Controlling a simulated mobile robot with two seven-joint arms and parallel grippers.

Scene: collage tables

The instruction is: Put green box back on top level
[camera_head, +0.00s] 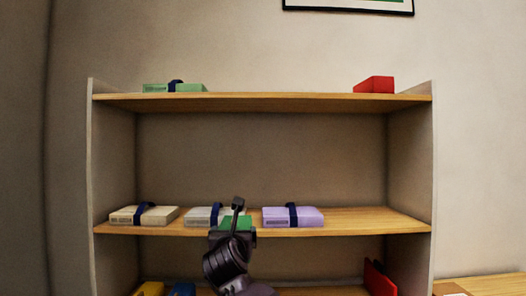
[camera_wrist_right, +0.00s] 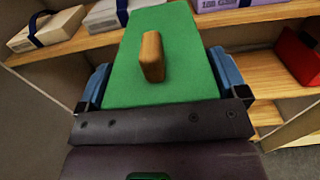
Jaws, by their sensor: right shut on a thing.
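The green box (camera_wrist_right: 185,35) with a wooden knob fills the middle of the right wrist view. My right gripper (camera_wrist_right: 161,80) is shut on it, one blue finger on each side. In the head view a small part of the green box (camera_head: 243,222) shows beside my right gripper (camera_head: 234,224), in front of the middle shelf and below the top level (camera_head: 280,99). The rest of the box is hidden by the gripper. My left gripper is not in view.
The top level holds a pale green strapped box (camera_head: 157,88) at left and a red box (camera_head: 374,85) at right, with clear room between. The middle shelf holds cream (camera_head: 157,216), grey (camera_head: 198,215) and purple (camera_head: 308,216) boxes. More coloured things stand below.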

